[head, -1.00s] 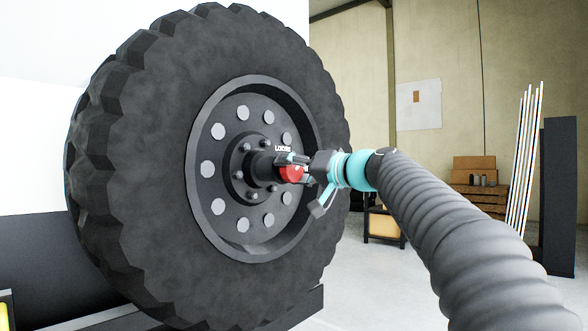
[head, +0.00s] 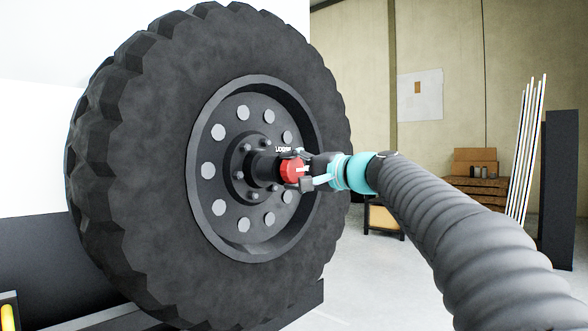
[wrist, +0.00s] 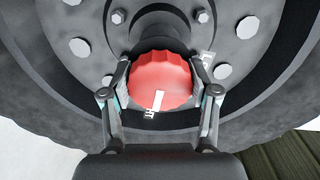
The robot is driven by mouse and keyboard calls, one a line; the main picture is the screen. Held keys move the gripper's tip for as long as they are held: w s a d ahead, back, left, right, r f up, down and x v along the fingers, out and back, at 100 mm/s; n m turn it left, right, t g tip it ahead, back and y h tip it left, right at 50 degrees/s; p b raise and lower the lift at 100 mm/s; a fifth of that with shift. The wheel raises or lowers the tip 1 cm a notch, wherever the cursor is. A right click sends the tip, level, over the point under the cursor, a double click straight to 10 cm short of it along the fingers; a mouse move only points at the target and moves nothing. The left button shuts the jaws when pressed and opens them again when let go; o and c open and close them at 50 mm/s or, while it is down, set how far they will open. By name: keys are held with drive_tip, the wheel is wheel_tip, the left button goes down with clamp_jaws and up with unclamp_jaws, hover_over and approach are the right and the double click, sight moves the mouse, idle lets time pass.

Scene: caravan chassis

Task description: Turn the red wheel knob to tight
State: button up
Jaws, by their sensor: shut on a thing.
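The red knob (head: 291,171) sits on the dark hub at the centre of the big black wheel (head: 110,190). In the wrist view the scalloped red knob (wrist: 160,72) lies between the two fingers of my gripper (wrist: 163,85), which is shut on its sides. A white pointer line (wrist: 156,101) on the knob points to the lower edge, at a label ending in "HT" (wrist: 149,115), the rest of which is hidden. In the head view a partly covered LOOSE label (head: 284,149) shows above the knob, and my gripper (head: 299,168) covers its right side.
Grey wheel bolts (head: 243,113) ring the hub. A wooden bench (head: 478,190) with boxes and leaning white rods (head: 525,150) stand well behind on the right. The floor right of the wheel is mostly clear.

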idle(0.5)
drive_tip(key=o, duration=1.2)
drive_tip(key=shift+a, duration=0.15)
drive_tip(key=v, duration=1.2)
